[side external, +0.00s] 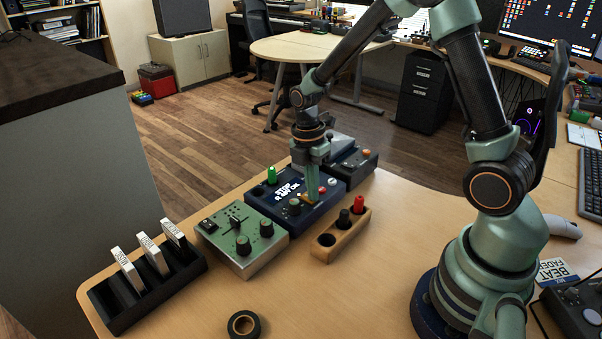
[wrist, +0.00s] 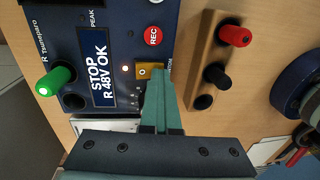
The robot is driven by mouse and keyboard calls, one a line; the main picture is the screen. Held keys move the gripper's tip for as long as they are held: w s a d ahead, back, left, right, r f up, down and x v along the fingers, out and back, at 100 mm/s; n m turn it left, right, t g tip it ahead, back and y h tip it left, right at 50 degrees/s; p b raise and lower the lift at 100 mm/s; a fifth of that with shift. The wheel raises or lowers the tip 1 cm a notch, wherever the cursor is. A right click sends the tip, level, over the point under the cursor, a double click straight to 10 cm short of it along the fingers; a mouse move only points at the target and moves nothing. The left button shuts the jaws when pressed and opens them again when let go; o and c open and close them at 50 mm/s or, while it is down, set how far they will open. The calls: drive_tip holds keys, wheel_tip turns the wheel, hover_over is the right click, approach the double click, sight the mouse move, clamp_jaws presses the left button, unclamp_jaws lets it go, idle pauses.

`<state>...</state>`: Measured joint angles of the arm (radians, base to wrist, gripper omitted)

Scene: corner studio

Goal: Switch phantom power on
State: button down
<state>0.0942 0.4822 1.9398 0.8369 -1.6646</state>
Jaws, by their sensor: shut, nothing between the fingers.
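A dark blue recorder (side external: 265,208) stands on the desk, and its face fills the left of the wrist view (wrist: 100,20). Its display (wrist: 97,70) reads "STOP" and "R 48V OK". An orange-yellow switch (wrist: 146,71) sits beside the display, with a partly hidden label under it. A small lamp (wrist: 125,69) beside the switch glows pale. A round red REC button (wrist: 153,36) is above the switch in the wrist view. My gripper (wrist: 160,72) is shut and empty, its tips at the switch's edge; whether they touch is unclear. It points down over the recorder in the side view (side external: 312,196).
A green knob or plug (wrist: 54,82) rises from the recorder. A wooden holder (side external: 322,253) with red (side external: 359,204) and black (side external: 343,218) pegs stands beside it. A green mixer box (side external: 265,258), a black cartridge rack (side external: 160,298) and a tape roll (side external: 243,324) are nearby.

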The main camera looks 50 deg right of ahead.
drive_tip(key=shift+f, duration=0.1)
drive_tip(key=shift+w+r, duration=0.2)
drive_tip(key=shift+w, duration=0.65)
drive_tip(key=shift+s+r, duration=0.1)
wheel_tip(320, 180, up, 14)
drive_tip(key=w, duration=0.1)
drive_tip(key=shift+w, duration=0.4)
drive_tip(key=shift+s+d, duration=0.1)
drive_tip(key=shift+s, duration=0.7)
drive_tip(key=shift+f, duration=0.25)
